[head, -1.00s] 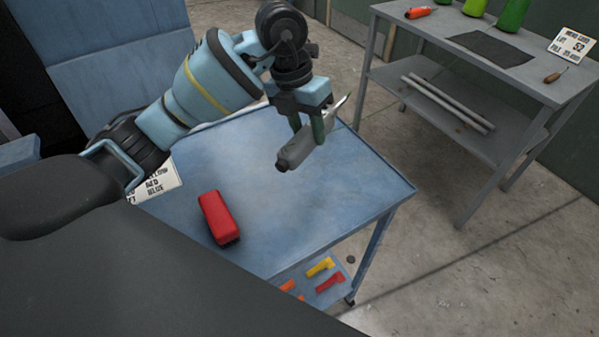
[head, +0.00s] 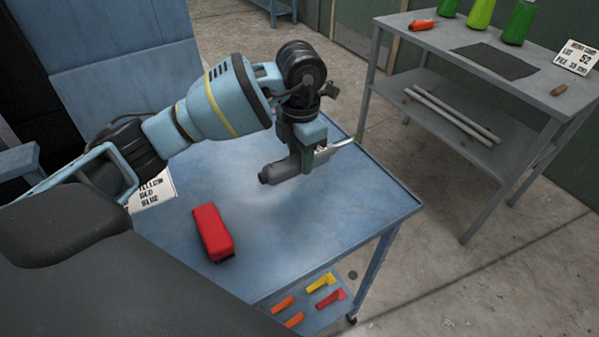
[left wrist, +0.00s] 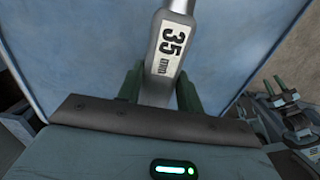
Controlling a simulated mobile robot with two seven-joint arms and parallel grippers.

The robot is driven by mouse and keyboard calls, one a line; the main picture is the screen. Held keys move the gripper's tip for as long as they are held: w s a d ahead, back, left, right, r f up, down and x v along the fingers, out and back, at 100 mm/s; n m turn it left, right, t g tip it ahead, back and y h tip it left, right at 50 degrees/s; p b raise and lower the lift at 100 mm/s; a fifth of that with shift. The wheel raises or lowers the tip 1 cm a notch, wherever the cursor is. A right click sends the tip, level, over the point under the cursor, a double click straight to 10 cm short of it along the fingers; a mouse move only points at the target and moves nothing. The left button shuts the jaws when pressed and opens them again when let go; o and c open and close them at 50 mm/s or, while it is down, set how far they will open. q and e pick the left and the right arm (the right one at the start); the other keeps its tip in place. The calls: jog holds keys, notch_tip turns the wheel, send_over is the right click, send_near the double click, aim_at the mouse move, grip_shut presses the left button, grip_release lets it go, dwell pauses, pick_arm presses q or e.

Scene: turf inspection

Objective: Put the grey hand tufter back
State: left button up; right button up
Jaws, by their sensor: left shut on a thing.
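The grey hand tufter (head: 283,170) has a dark-ended grey body and a bright metal tip that points right. My left gripper (head: 310,160) is shut on it and holds it over the blue table (head: 345,215); I cannot tell the exact height above the top. In the left wrist view the tufter (left wrist: 170,50) lies between the green fingers of the gripper (left wrist: 160,88) and carries a label reading "35" with small letters below. My right gripper does not show in the head view; green-tipped parts at the right of the wrist view may be it.
A red block-like tool (head: 213,232) lies on the blue table, near a lettered card (head: 153,192). Yellow, orange and red pieces lie on its lower shelf (head: 318,318). A grey bench (head: 430,48) at right bears green bottles, a dark mat (head: 495,60), an orange-handled tool and a sign.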

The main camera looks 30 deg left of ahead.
aim_at(300, 172)
pick_arm(q)
jog(key=shift+f, duration=0.5)
jog(key=shift+f, duration=0.1)
jog(key=shift+f, duration=1.75)
jog(key=shift+f, duration=0.1)
jog(key=o, duration=1.2)
jog(key=shift+c, duration=0.2)
notch_tip(300, 172, up, 12)
jog(key=shift+r, duration=0.1)
